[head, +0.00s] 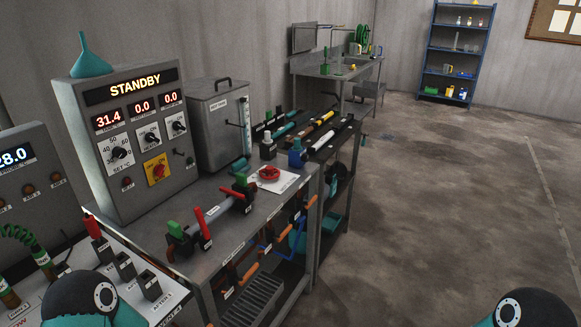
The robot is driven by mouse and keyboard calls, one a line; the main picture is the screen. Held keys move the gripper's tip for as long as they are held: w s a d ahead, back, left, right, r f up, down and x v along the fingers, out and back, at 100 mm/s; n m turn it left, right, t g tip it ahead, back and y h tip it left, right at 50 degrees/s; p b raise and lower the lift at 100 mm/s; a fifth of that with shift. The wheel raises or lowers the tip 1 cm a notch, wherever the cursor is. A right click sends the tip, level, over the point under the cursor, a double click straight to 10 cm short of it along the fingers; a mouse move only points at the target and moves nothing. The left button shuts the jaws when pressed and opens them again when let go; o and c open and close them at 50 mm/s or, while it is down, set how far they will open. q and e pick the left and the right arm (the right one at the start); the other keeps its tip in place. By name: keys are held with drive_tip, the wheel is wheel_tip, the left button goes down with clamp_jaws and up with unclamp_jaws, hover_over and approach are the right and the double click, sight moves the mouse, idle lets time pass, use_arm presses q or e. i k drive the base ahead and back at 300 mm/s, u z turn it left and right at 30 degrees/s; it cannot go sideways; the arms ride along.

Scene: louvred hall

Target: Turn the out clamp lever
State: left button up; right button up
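A clamp fixture stands on the front part of the grey bench (262,218), holding a light tube lengthwise between two dark blocks. A nearer red lever (202,225) rises upright and slightly tilted beside the front block. A farther red lever (241,186) lies at a flatter slant at the rear block. Green-topped pieces stand at both blocks. The small tags are too small to read, so I cannot tell which lever is the out clamp's. Neither of my grippers is in view; only rounded teal and black parts of my arms show along the bottom edge.
Behind the fixture stand a control cabinet (124,195) reading STANDBY and a lidded grey tank (207,128). A red handwheel (269,173) sits on a white plate. Orange-handled valves (249,272) hang under the front edge. The floor to the right is clear.

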sight(200, 217)
drive_tip(key=u, duration=0.05)
drive_tip(key=k, duration=1.2)
drive_tip(key=z, duration=0.5)
drive_tip(key=i, duration=2.2)
drive_tip(key=u, duration=0.85)
drive_tip(key=k, duration=0.8)
drive_tip(key=u, duration=0.15)
drive_tip(key=i, duration=0.85)
drive_tip(key=z, duration=0.1)
